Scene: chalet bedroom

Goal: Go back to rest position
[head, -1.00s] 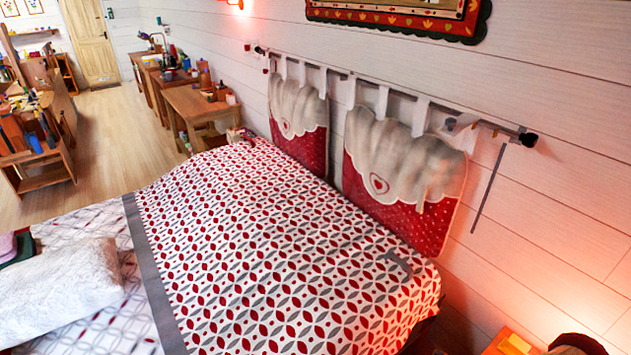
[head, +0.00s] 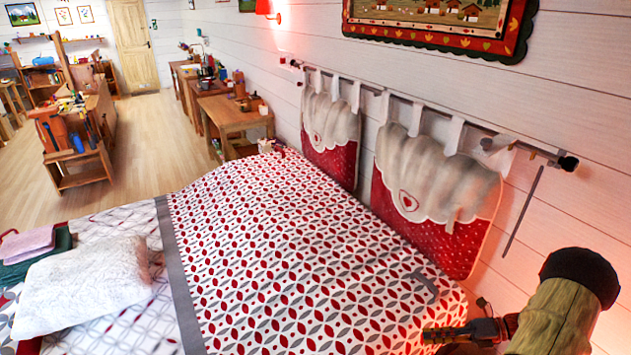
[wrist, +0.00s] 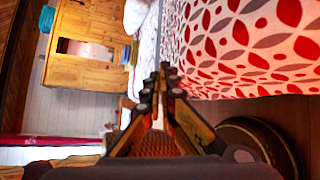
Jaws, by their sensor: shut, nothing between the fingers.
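My gripper (head: 430,337) shows at the lower right of the head view, by the near right corner of the bed's patterned cover (head: 290,240). In the wrist view my gripper (wrist: 165,68) has its fingertips together, with nothing between them. The red and grey leaf-patterned cover (wrist: 250,45) fills the upper right of that view, beside the fingers. I cannot tell whether the fingers touch it.
A white pillow (head: 85,285) lies on the bed's left part. Two fabric hangings (head: 330,130) hang from a wall rail. Wooden desks (head: 232,115) and a workbench (head: 85,180) stand beyond, with open floor (head: 160,140) between them.

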